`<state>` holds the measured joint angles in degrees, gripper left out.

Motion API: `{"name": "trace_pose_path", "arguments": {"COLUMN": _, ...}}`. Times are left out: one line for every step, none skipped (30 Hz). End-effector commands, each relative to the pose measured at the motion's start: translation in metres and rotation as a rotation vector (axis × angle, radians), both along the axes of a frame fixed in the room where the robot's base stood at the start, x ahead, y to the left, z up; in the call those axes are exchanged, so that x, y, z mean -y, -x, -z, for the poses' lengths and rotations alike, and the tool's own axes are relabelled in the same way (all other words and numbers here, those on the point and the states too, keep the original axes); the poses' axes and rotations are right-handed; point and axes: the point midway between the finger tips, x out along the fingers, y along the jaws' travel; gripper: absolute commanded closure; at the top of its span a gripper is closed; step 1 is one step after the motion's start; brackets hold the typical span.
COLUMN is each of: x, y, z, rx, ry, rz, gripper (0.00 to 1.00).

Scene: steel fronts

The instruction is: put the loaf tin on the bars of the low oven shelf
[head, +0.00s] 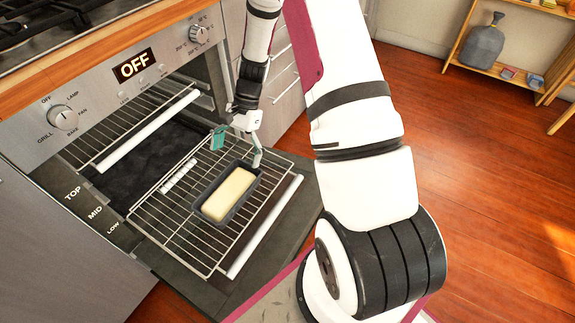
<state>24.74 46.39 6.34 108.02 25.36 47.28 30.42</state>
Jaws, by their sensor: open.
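The loaf tin (249,208), a dark rectangular pan with a pale yellow block of filling, sits upright on the bars of a pulled-out wire oven shelf (187,238). This shelf is the lower of the two in view; the tin is right of its middle. My gripper (238,148) is open, at the tin's far end. One finger with a teal pad is left of that end, and the other finger reaches down close to the tin's far right corner. I cannot tell whether it touches the tin. Nothing shows between the fingers.
A higher shelf with a white front bar (148,131) sits further in the oven. The oven door (298,212) is folded down below the pulled-out shelf. The control panel (130,78) reads OFF. TOP, MID and LOW labels mark the left side. Bare shelf bars lie left of the tin.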

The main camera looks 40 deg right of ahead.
Motion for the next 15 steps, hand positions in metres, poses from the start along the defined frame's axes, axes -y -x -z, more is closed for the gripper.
{"name": "trace_pose_path", "arguments": {"x": -0.003, "y": 0.0, "z": -0.016, "rx": 0.019, "ry": 0.009, "rz": -0.03, "gripper": 0.0}}
{"name": "trace_pose_path", "arguments": {"x": -0.005, "y": 0.001, "z": -0.026, "rx": 0.03, "ry": 0.013, "rz": -0.051, "gripper": 0.0}}
{"name": "trace_pose_path", "arguments": {"x": -0.007, "y": 0.004, "z": -0.041, "rx": 0.047, "ry": 0.021, "rz": -0.085, "gripper": 0.0}}
{"name": "trace_pose_path", "arguments": {"x": -0.01, "y": 0.007, "z": -0.054, "rx": 0.06, "ry": 0.027, "rz": -0.116, "gripper": 0.0}}
{"name": "trace_pose_path", "arguments": {"x": -0.013, "y": 0.01, "z": -0.067, "rx": 0.074, "ry": 0.034, "rz": -0.147, "gripper": 0.0}}
{"name": "trace_pose_path", "arguments": {"x": -0.017, "y": 0.016, "z": -0.085, "rx": 0.093, "ry": 0.043, "rz": -0.189, "gripper": 0.0}}
{"name": "trace_pose_path", "arguments": {"x": -0.02, "y": 0.021, "z": -0.099, "rx": 0.108, "ry": 0.052, "rz": -0.223, "gripper": 0.0}}
{"name": "trace_pose_path", "arguments": {"x": -0.023, "y": 0.026, "z": -0.111, "rx": 0.12, "ry": 0.058, "rz": -0.254, "gripper": 0.0}}
{"name": "trace_pose_path", "arguments": {"x": -0.027, "y": 0.034, "z": -0.128, "rx": 0.138, "ry": 0.068, "rz": -0.298, "gripper": 0.0}}
{"name": "trace_pose_path", "arguments": {"x": -0.031, "y": 0.04, "z": -0.139, "rx": 0.149, "ry": 0.076, "rz": -0.33, "gripper": 0.0}}
{"name": "trace_pose_path", "arguments": {"x": -0.034, "y": 0.047, "z": -0.151, "rx": 0.162, "ry": 0.083, "rz": -0.361, "gripper": 0.0}}
{"name": "trace_pose_path", "arguments": {"x": -0.037, "y": 0.056, "z": -0.166, "rx": 0.179, "ry": 0.094, "rz": -0.402, "gripper": 0.0}}
{"name": "trace_pose_path", "arguments": {"x": -0.04, "y": 0.064, "z": -0.176, "rx": 0.19, "ry": 0.102, "rz": -0.434, "gripper": 0.0}}
{"name": "trace_pose_path", "arguments": {"x": -0.043, "y": 0.071, "z": -0.186, "rx": 0.203, "ry": 0.109, "rz": -0.463, "gripper": 0.0}}
{"name": "trace_pose_path", "arguments": {"x": -0.047, "y": 0.082, "z": -0.199, "rx": 0.218, "ry": 0.12, "rz": -0.505, "gripper": 0.0}}
